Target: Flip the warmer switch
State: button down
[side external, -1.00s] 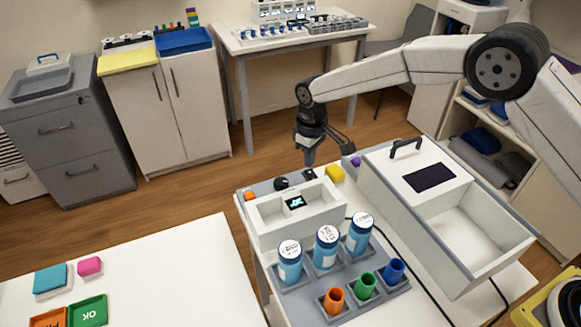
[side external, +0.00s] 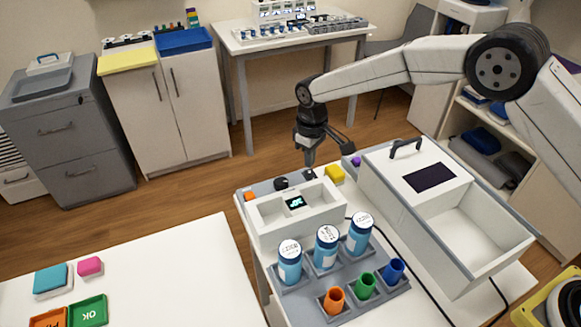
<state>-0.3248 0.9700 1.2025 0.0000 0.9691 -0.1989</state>
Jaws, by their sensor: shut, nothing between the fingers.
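A white warmer unit (side external: 268,231) with a small lit display (side external: 295,203) stands on the front table. On the grey strip behind it are an orange button (side external: 249,196), a black knob (side external: 281,183), a small dark switch-like part (side external: 309,174) and a yellow block (side external: 334,173). My gripper (side external: 309,168) points down with its tips at the dark part, seemingly touching or just above it. It is shut and holds nothing. The dark part is partly hidden by the fingertips, so its position cannot be told.
A white box (side external: 390,190) with a handled lid stands close on the right. A white table (side external: 160,270) lies at left.

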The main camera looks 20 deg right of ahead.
aim_at(314, 175)
jog(key=shift+f, duration=1.3)
dwell(1.5)
jog(key=shift+r, duration=3.55)
jog(key=shift+d, duration=0.1)
jog(key=s+d+r+m, duration=0.1)
jog(key=s+d, duration=0.2)
jog(key=d, duration=0.1)
jog(key=s+d+r+m+t, duration=0.1)
jog(key=s+d, duration=0.3)
jog(key=s+d+r+m, duration=0.1)
jog(key=s+d, duration=0.2)
jog(key=s, duration=0.1)
jog(key=shift+s+d+r, duration=0.1)
jog(key=shift+d, duration=0.3)
jog(key=s+d+f+m+t, duration=0.1)
jog(key=s+d+m, duration=0.2)
jog(key=s, duration=1.2)
jog(key=shift+s+d+t, duration=0.2)
jog(key=shift+d+t, duration=0.1)
jog(key=shift+d, duration=1.4)
